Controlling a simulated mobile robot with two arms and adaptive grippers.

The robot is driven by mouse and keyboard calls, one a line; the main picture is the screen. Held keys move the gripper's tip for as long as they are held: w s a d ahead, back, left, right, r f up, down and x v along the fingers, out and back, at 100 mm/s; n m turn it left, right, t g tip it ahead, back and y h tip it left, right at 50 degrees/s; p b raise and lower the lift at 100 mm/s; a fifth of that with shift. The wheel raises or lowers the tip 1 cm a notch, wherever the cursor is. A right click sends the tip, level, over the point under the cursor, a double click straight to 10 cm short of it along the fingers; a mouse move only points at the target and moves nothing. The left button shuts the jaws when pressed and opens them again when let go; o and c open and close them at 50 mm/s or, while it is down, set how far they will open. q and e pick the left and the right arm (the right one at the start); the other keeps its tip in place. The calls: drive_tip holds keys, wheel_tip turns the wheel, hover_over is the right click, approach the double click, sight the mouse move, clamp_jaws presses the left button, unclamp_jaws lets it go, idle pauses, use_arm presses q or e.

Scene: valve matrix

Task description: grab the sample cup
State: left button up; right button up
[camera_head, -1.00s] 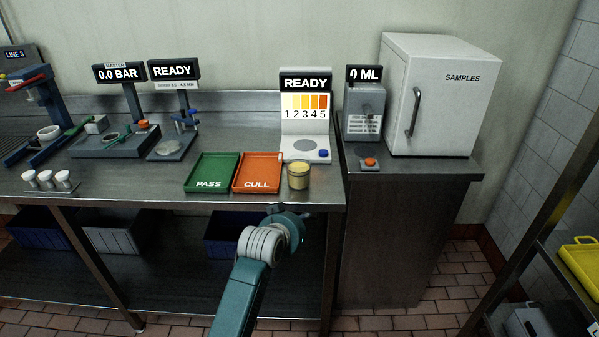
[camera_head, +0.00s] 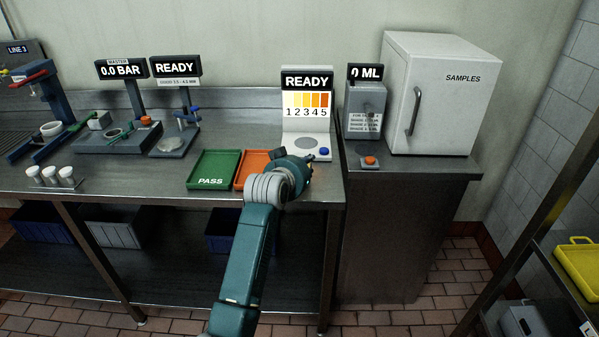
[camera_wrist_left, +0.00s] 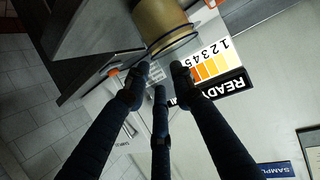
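The sample cup (camera_wrist_left: 160,22), a gold-yellow cylinder with a rim, shows at the top of the left wrist view, cut off by the frame edge. My left gripper (camera_wrist_left: 160,76) has its dark fingers spread, with nothing between them, and the cup lies just past the fingertips. In the head view my left gripper (camera_head: 303,166) is over the front edge of the bench, right of the CULL tray, and it and the wrist hide most or all of the cup. My right gripper is not in view.
The green PASS tray (camera_head: 213,170) and orange CULL tray (camera_head: 243,170) lie left of the gripper. The READY shade stand (camera_head: 306,125) with a blue button is close behind. The dispenser (camera_head: 365,113) and white SAMPLES cabinet (camera_head: 445,95) stand to the right.

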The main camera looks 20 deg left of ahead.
use_arm(q)
drive_tip(key=x, duration=0.2)
drive_tip(key=shift+w+f, duration=0.15)
drive_tip(key=shift+w, duration=0.1)
clamp_jaws()
